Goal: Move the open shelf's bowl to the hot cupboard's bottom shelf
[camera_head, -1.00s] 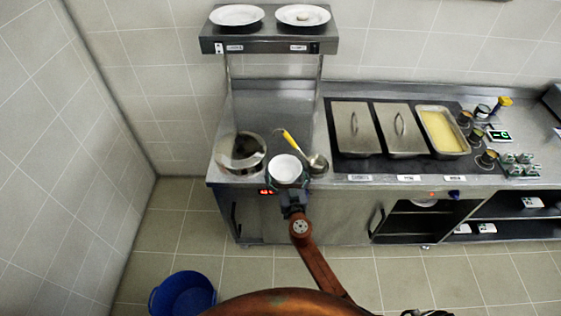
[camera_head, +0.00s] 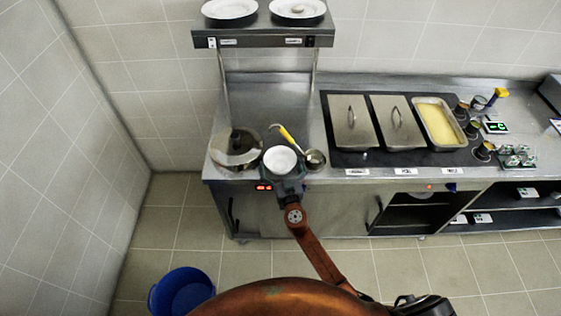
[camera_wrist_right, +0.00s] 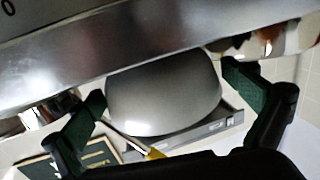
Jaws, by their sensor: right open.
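A white bowl (camera_head: 280,159) stands on the steel counter near its front edge; it also shows as a grey rounded shape in the right wrist view (camera_wrist_right: 165,95). My right gripper (camera_head: 283,176) is open at the bowl's near side. In the right wrist view its green-padded fingers (camera_wrist_right: 165,105) are apart, one on each side of the bowl; contact is not clear. Under the counter, a cupboard with a handled front (camera_head: 330,212) has a dark opening (camera_head: 408,214), with a pale round item (camera_head: 421,195) high inside. An open shelf unit (camera_head: 520,203) is at the right. My left gripper is not seen.
A large pot (camera_head: 235,150) is left of the bowl, and a yellow-handled ladle (camera_head: 289,137) is close behind it. Lidded pans (camera_head: 350,125) fill the counter's middle. Plates (camera_head: 298,8) sit on the overhead shelf. A blue bucket (camera_head: 182,292) stands on the floor.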

